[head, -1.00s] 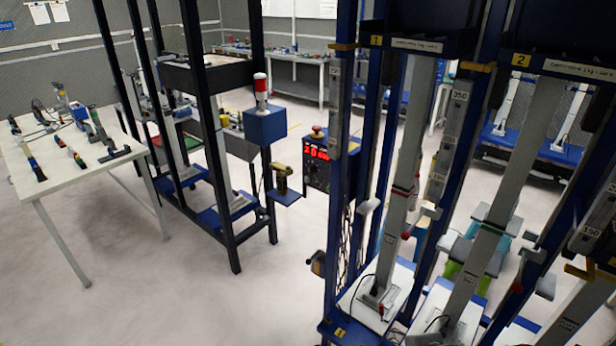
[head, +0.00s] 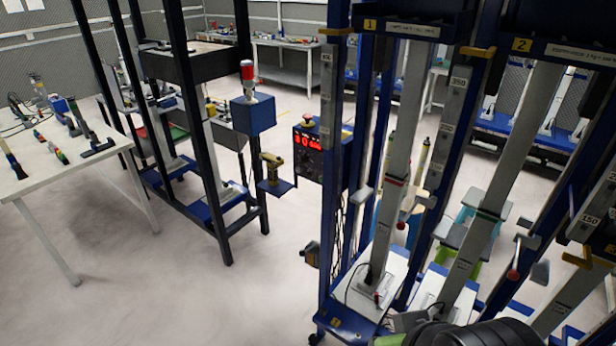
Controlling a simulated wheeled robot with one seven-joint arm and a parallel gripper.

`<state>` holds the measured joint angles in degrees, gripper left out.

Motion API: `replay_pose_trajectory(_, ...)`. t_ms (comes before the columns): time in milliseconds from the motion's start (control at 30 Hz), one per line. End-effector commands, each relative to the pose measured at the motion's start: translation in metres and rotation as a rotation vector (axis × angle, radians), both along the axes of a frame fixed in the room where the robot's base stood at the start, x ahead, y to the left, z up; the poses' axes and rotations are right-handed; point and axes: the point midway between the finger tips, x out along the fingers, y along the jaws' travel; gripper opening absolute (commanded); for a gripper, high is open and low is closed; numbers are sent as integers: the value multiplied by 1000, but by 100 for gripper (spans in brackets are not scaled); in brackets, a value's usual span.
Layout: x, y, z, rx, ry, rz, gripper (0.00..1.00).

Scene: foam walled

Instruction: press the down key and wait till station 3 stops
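A dark control box (head: 309,152) with a lit red display and a red knob on top hangs on the left side of the blue test rack. Its keys are too small to read, so I cannot pick out a down key. Station 1 (head: 371,24) and station 2 (head: 522,45) carry yellow number plates on the rack's top beam. No plate for station 3 shows. A dark ribbed part, likely of my own arm, shows at the bottom right edge. My gripper's fingers are not in view.
A black frame with a blue box (head: 252,115) and red-white lamp stands left of the rack. A drill-like yellow tool (head: 271,166) rests on a small blue shelf. A white table (head: 75,165) with tools stands far left. Floor (head: 190,285) before the rack's left side is clear.

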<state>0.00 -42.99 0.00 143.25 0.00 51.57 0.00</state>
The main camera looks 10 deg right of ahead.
Motion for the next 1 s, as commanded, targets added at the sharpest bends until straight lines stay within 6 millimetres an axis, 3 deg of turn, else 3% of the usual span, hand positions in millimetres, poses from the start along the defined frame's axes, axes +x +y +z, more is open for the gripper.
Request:
replay_pose_trajectory(33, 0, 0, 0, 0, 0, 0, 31)
replay_pose_trajectory(233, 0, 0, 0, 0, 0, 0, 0)
replay_pose_trajectory(1000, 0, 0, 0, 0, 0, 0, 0)
